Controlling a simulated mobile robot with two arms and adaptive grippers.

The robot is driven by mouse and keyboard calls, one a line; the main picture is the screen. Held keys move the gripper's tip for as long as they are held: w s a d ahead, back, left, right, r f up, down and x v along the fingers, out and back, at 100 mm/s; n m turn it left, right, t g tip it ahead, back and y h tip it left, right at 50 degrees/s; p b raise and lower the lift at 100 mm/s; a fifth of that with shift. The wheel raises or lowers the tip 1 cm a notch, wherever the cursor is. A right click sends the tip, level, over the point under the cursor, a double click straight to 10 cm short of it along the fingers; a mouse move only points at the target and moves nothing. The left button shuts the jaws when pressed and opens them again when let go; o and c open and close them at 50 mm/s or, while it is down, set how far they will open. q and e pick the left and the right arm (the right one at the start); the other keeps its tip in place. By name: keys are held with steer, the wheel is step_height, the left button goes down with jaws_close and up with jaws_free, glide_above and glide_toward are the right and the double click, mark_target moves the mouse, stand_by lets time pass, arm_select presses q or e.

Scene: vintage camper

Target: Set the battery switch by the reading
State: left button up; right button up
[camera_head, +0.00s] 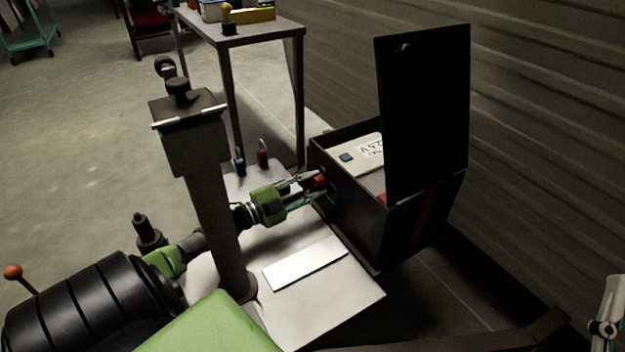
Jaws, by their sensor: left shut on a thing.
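A dark box (345,215) with its black lid (425,110) standing open is right of the middle. Inside it, a pale battery top (352,146) carries a white label (370,149) with dark, upside-down-looking writing that I cannot read surely, and a blue square. A red switch knob (320,182) sits on the box's left side. My left gripper (312,187) is shut on this knob, with its fingers partly hiding it. The knob's setting cannot be made out.
A pale board (345,307) bears a white plate (305,263), a grey post (210,190), and small blue (238,162) and red (262,155) padlock-like items. A table (265,32) stands behind. A corrugated wall (545,150) bounds the right; open floor (90,140) lies left.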

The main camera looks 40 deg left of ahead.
arm_select(q)
steer(key=shift+m, duration=0.4)
steer(key=o, duration=1.1)
steer(key=v, duration=1.2)
